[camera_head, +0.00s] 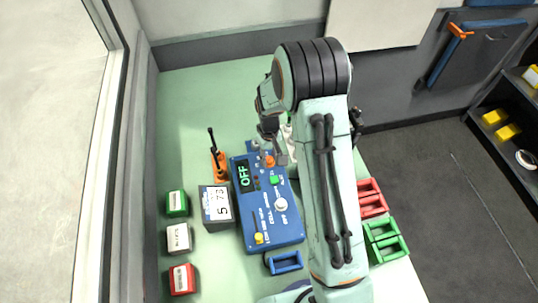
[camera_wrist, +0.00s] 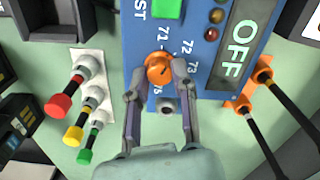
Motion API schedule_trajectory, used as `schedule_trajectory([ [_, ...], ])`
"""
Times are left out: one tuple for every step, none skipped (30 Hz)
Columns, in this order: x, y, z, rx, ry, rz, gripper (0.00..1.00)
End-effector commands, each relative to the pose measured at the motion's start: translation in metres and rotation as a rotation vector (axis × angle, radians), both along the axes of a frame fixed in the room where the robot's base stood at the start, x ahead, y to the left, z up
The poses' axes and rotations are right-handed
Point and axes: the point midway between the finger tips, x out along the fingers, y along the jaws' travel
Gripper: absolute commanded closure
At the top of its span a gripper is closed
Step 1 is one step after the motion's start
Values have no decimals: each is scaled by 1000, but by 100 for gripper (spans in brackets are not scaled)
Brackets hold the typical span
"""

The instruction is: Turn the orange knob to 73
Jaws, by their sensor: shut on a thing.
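The orange knob (camera_wrist: 158,66) sits on the blue panel (camera_wrist: 200,22), with numbers 71, 72, 73 and 75 printed around it. A small dark mark shows on its face, but I cannot tell which number it points to. My gripper (camera_wrist: 159,76) is shut on the knob, one finger on each side of it. In the head view the knob (camera_head: 269,161) shows at the far end of the panel (camera_head: 285,231), beside my gripper (camera_head: 275,148). The panel's screen (camera_head: 243,175) reads OFF.
An orange-based black lever (camera_head: 217,157) stands left of the panel. Red, yellow and green plungers (camera_wrist: 75,125) stand on the other side. Green, white and red blocks (camera_head: 178,240) line the left edge. Blue, red and green handled frames (camera_head: 284,262) lie near and right.

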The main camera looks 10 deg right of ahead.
Motion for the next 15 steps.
schedule_trajectory([
  [0, 0, -1, 0, 1, -44, 100],
  [0, 0, -1, 0, 1, -73, 100],
  [0, 0, -1, 0, 1, -110, 100],
  [0, 0, -1, 1, 1, -139, 100],
  [-1, 0, -1, 1, 1, -168, 100],
  [-1, 0, -1, 1, 1, -206, 100],
  [-1, 0, -1, 1, 1, -235, 100],
  [-1, 0, -1, 0, 2, -263, 100],
  [-1, 0, -1, 0, 2, -301, 100],
  [-1, 0, -1, 0, 2, -330, 100],
  [-1, 0, -1, 0, 2, -358, 100],
  [-1, 0, -1, 0, 2, -396, 100],
  [-1, 0, -1, 0, 2, -424, 100],
  [-1, 0, -1, 0, 2, -453, 100],
  [-1, 0, -1, 0, 2, -491, 100],
])
